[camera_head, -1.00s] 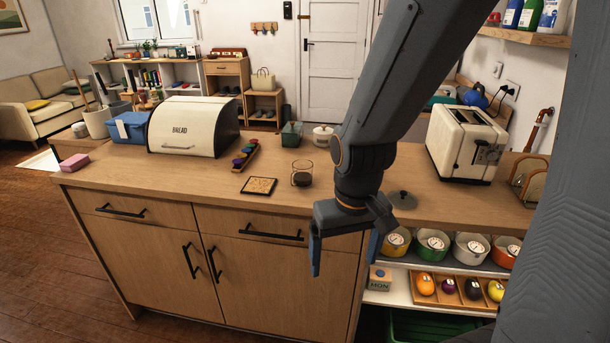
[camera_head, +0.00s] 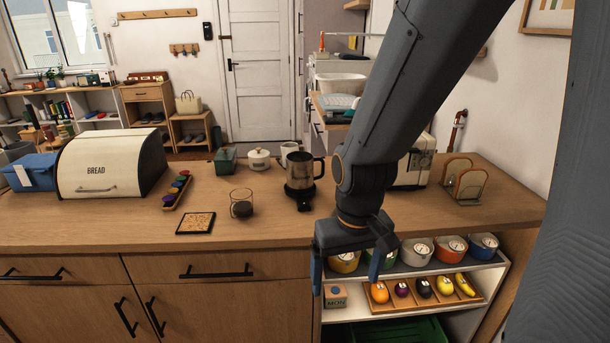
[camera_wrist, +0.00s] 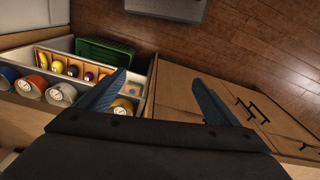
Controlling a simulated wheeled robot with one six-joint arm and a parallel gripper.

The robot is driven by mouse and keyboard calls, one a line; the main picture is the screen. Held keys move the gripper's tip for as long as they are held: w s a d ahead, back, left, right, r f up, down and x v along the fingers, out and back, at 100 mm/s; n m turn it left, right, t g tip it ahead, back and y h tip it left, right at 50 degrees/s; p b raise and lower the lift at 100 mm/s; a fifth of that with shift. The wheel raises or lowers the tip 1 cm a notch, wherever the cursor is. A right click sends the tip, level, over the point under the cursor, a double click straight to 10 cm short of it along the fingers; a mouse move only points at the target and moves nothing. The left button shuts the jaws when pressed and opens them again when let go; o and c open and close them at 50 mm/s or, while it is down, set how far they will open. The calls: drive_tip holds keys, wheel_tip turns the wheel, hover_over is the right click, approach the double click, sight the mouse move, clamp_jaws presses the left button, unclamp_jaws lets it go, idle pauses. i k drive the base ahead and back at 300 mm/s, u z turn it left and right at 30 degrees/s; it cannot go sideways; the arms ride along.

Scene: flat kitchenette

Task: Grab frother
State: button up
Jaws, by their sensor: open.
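A dark metallic jug with a black handle, which looks like the frother (camera_head: 300,171), stands upright on a round black base on the counter in the head view. My gripper (camera_head: 346,274) is open and empty, its fingers pointing down in front of the counter's front edge. It is nearer to me than the frother, lower and to its right, not touching it. In the wrist view my gripper (camera_wrist: 160,80) has its two blue fingers spread with nothing held between them. The frother does not show in the wrist view.
A glass (camera_head: 242,203) and a cork-like coaster (camera_head: 195,223) lie left of the frother. A white mug (camera_head: 289,150) and lidded pot (camera_head: 259,159) stand behind it. A toaster (camera_head: 413,170) is partly hidden by my arm. Shelves with bowls and fruit are below.

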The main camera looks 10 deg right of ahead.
sight(300, 178)
drive_tip(key=z, duration=3.75)
drive_tip(key=k, duration=1.5)
drive_tip(key=u, duration=1.35)
drive_tip(key=i, duration=0.5)
